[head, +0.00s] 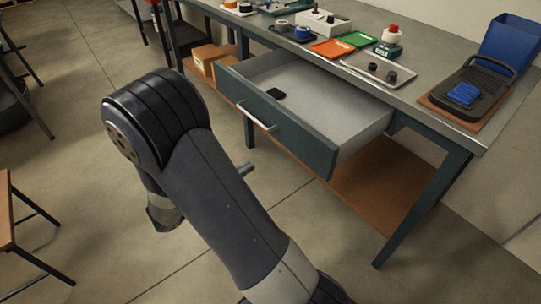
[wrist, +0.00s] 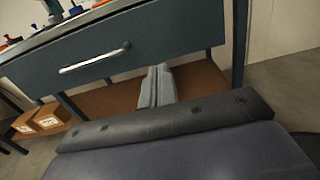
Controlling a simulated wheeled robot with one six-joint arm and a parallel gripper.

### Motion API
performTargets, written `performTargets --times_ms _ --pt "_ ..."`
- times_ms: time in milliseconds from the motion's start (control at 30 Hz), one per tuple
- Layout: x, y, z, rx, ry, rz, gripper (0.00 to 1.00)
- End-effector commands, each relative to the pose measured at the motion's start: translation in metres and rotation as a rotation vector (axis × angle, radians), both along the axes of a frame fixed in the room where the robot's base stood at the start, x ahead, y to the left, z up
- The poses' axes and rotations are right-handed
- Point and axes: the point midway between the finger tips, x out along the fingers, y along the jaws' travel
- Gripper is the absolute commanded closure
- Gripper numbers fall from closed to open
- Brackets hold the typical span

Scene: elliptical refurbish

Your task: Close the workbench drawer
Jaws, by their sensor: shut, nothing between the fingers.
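The workbench drawer (head: 300,137) is pulled well out in the head view. Its dark blue-grey front carries a silver bar handle (head: 257,115), and a small black object (head: 276,94) lies inside on the pale floor. In the wrist view the drawer front (wrist: 170,35) and handle (wrist: 94,58) are seen from in front. My gripper (wrist: 157,72) is shut and empty, below the drawer front and right of the handle in that view. In the head view only its tip (head: 246,169) shows past my arm. I cannot tell whether it touches the drawer.
The workbench top (head: 425,101) holds a green tray (head: 359,40), an orange tray (head: 332,48), a blue bin (head: 511,41) and other small items. Cardboard boxes (head: 207,58) stand on the brown lower shelf (head: 375,190). A stool (head: 8,212) stands at left. Floor before the drawer is clear.

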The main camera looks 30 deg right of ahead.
Motion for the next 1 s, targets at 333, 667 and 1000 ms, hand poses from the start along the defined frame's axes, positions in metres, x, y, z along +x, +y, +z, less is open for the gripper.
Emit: performTargets --times_ms 333,667,1000 --pt "0.004 -0.035 -0.002 -0.009 0.004 0.002 1.00" --pt "0.008 -0.094 -0.002 -0.009 0.004 0.001 1.00" --pt "0.012 -0.134 -0.001 -0.008 0.003 0.004 1.00"
